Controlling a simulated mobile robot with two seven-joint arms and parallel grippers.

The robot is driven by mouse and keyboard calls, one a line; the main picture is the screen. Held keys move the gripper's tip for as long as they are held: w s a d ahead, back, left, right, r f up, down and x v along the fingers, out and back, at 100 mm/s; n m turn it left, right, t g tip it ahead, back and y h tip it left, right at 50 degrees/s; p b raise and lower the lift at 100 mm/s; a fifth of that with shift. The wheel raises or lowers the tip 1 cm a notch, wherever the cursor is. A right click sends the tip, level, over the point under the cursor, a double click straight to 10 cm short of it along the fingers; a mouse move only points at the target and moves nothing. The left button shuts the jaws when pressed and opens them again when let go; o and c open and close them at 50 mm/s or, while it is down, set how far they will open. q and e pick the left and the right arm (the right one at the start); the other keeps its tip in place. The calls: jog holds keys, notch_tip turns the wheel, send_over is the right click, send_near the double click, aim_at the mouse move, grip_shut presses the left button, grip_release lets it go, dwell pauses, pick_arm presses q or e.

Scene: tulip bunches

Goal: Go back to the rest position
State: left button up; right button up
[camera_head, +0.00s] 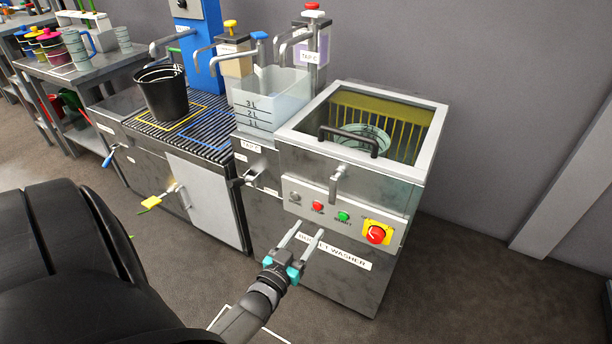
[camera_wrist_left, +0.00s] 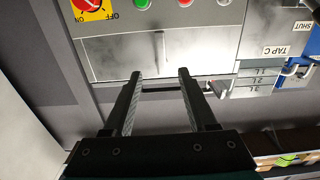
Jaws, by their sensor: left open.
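My left gripper (camera_head: 305,232) is in front of the lower front of the steel bucket washer (camera_head: 345,272), just below its button panel. Its two fingers are apart with nothing between them. In the left wrist view the open fingers (camera_wrist_left: 160,73) point toward the washer's front, which appears upside down with its red switch (camera_wrist_left: 92,5) and a green button (camera_wrist_left: 142,3). I cannot tell whether the fingertips touch the washer. My right gripper is not in view.
The washer's glass lid (camera_head: 400,100) is down and has a handle. A black bucket (camera_head: 165,95) and a clear measuring tub (camera_head: 270,97) stand to its left. Floor (camera_head: 470,290) is free at right.

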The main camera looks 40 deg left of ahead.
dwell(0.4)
pick_arm(q)
jog(key=s+d+f+m+g+h, duration=0.15)
jog(key=s+d+f+g, duration=0.25)
jog(key=f, duration=0.5)
jog(key=s+d+f+m+g+h, duration=0.1)
jog(key=s+d+f+g+h, duration=0.3)
jog(key=f, duration=0.6)
jog(key=s+d+f+m+g, duration=0.1)
jog(key=s+f+g, duration=0.1)
jog(key=s, duration=0.5)
jog(key=s+d+f+m+g+y, duration=0.1)
jog(key=s+f+g, duration=0.1)
jog(key=s+f, duration=0.3)
jog(key=s+d+f+m+g+p, duration=0.1)
jog(key=s+f+g, duration=0.2)
jog(key=s, duration=0.6)
jog(key=shift+f+y, duration=0.35)
jog(key=shift+f, duration=0.35)
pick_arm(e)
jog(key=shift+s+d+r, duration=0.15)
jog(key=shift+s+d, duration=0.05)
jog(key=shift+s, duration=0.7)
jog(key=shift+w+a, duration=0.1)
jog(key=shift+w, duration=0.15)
pick_arm(q)
jog(key=shift+c, duration=0.4)
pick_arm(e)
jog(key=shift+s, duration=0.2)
